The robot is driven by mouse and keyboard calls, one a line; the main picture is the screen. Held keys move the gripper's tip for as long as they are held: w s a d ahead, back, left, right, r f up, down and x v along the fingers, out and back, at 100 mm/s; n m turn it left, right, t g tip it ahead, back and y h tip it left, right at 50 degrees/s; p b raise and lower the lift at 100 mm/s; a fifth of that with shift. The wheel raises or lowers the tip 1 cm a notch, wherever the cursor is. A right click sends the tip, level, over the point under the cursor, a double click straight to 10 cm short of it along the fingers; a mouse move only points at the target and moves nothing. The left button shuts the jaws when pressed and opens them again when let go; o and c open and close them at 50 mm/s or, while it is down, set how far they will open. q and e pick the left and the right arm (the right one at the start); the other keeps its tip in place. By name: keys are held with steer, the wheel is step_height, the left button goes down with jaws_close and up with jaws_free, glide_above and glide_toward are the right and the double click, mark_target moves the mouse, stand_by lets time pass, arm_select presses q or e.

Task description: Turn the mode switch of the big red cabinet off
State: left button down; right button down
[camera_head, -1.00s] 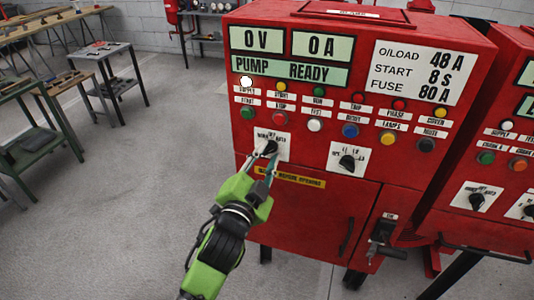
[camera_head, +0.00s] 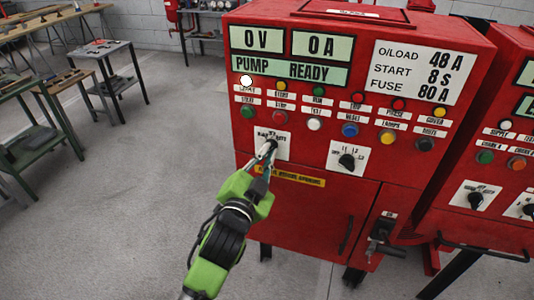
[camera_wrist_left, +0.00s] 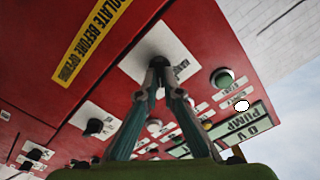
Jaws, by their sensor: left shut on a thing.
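The big red cabinet (camera_head: 310,215) stands in front of me, its display reading PUMP READY. The mode switch (camera_head: 271,145) is a small black knob on a white plate at the left of the panel, below the coloured buttons; the plate's lettering is mostly blurred. My left gripper (camera_head: 266,151) is shut on this knob, coming in from below. In the left wrist view its two fingertips (camera_wrist_left: 159,72) meet at the dark knob (camera_wrist_left: 159,61), partly hiding it. The knob's exact setting is hard to read. My right gripper is not in view.
A second black knob (camera_head: 347,162) sits right of the mode switch. A lever handle (camera_head: 383,230) sticks out at the cabinet's lower right. Another red cabinet (camera_head: 478,230) stands close on the right. Work tables (camera_head: 100,50) stand at the left; the floor between is clear.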

arm_select(q)
steer(key=shift+a+n+p, duration=0.1)
steer(key=shift+n+p, duration=1.65)
steer(key=shift+n, duration=2.05)
steer(key=c, duration=2.2)
jaws_free()
steer(key=shift+s, duration=0.1)
